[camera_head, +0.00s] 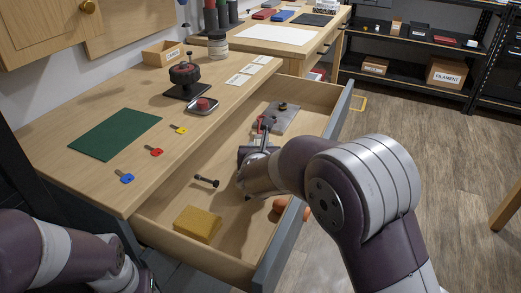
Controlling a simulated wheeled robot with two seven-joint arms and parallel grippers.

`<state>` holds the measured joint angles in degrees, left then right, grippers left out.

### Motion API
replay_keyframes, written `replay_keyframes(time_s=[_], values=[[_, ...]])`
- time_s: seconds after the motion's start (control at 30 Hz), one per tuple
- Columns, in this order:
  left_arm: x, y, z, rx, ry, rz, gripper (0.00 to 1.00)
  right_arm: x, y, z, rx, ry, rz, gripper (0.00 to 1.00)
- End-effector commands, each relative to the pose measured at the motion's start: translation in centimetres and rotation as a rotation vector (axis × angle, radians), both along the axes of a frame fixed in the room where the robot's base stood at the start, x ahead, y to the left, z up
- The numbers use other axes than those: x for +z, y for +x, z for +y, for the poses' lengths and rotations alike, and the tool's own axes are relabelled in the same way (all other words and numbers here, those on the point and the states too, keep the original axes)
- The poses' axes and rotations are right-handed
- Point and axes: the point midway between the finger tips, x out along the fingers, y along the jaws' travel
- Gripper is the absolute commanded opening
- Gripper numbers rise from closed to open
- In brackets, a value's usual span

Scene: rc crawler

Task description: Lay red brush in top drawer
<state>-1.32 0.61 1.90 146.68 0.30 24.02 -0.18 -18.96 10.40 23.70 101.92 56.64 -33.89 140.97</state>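The top drawer (305,88) of the wooden desk is pulled open. On the desk top lies a small red item with a thin dark end (155,152), between a similar blue one (125,178) and a yellow one (178,129); I cannot tell whether it is the red brush. My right gripper (262,136) reaches down into the drawer, beside a grey plate (280,118). A bit of red shows near its fingertips, but whether it is held is unclear. My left arm comes in at the lower left; its gripper is out of view.
On the desk are a green mat (115,134), a black stand (185,82) and a small tin (203,106).

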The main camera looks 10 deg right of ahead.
Motion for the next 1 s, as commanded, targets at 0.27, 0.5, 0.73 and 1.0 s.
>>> replay_keyframes(time_s=[0.27, 0.5, 0.73, 1.0], values=[[-1.1, 0.0, 0.0, 0.000, 0.000, 0.000, 0.54, -0.8, 0.0, 0.0, 0.001, 0.000, -0.001, 0.10], [-1.4, 0.0, 0.0, 0.000, 0.000, 0.000, 0.54, -1.0, 0.0, 0.0, 0.001, -0.001, 0.000, 0.10], [-1.4, 0.0, 0.0, 0.000, 0.000, 0.000, 0.54, -1.0, 0.0, 0.0, 0.000, -0.001, 0.001, 0.65], [0.0, 0.0, 0.0, 0.000, 0.000, 0.000, 0.54, 0.1, 0.0, 0.0, 0.000, -0.001, 0.001, 0.65]])
